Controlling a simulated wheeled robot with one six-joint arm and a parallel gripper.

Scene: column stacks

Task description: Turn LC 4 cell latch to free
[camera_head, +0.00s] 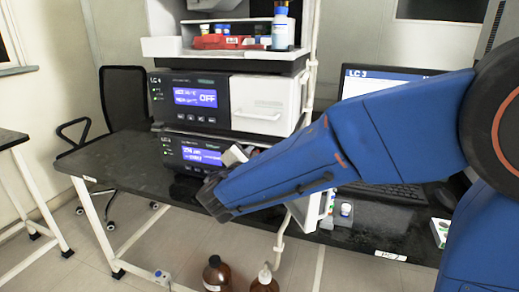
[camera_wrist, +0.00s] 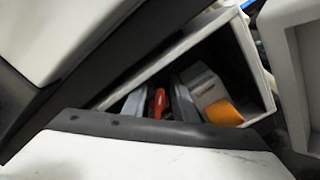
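The LC 4 stack stands on the dark bench; its upper module (camera_head: 196,99) carries the LC 4 label and a blue screen reading OFF. Below it is a second module (camera_head: 190,152) with a lit blue screen, partly covered by my arm (camera_head: 290,165). The wrist view looks at a slant into a pale-framed opening. Inside are a small red lever-like part (camera_wrist: 157,103), grey upright parts and a rounded orange part (camera_wrist: 222,112) on a pale block. I cannot tell which part is the latch or how it is set. My gripper's fingers cannot be made out in either view.
A tray (camera_head: 210,46) with bottles and a red box tops the stack. A monitor (camera_head: 385,78) marked LC 3 and a keyboard (camera_head: 380,195) are behind and below my arm. Brown bottles (camera_head: 217,272) stand below the bench edge. The bench's left end (camera_head: 110,160) is clear.

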